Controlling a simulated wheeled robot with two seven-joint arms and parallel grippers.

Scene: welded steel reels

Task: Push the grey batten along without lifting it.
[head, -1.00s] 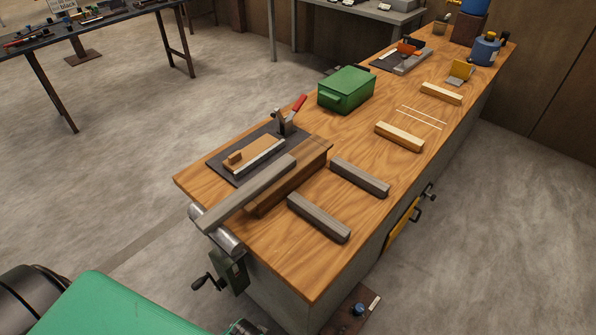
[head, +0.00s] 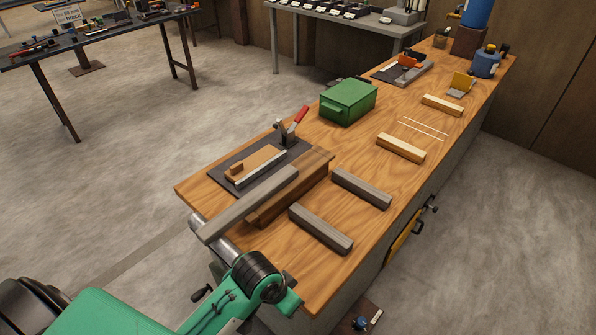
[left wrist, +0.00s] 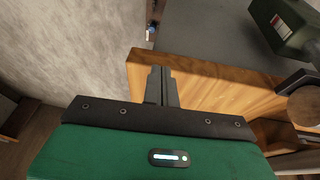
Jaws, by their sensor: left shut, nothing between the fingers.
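A long grey batten (head: 248,204) lies slantwise at the near left end of the wooden bench, in the head view. Its near end rests over a metal roller (head: 212,234), and its side runs along a brown wooden block (head: 290,190). My left gripper (left wrist: 161,72) shows in the left wrist view, its fingers shut and empty, above the edge of the bench top (left wrist: 215,92). In the head view my green left arm reaches in at the bottom, and its fingertips are hidden. I cannot make out the batten surely in the left wrist view. My right gripper is not seen.
Two shorter grey bars (head: 320,229) (head: 361,188) lie right of the batten. A dark plate with a red-handled clamp (head: 295,124) is behind it. A green box (head: 348,101) and pale bars (head: 401,148) stand farther along. A green crank housing (left wrist: 283,24) hangs by the bench.

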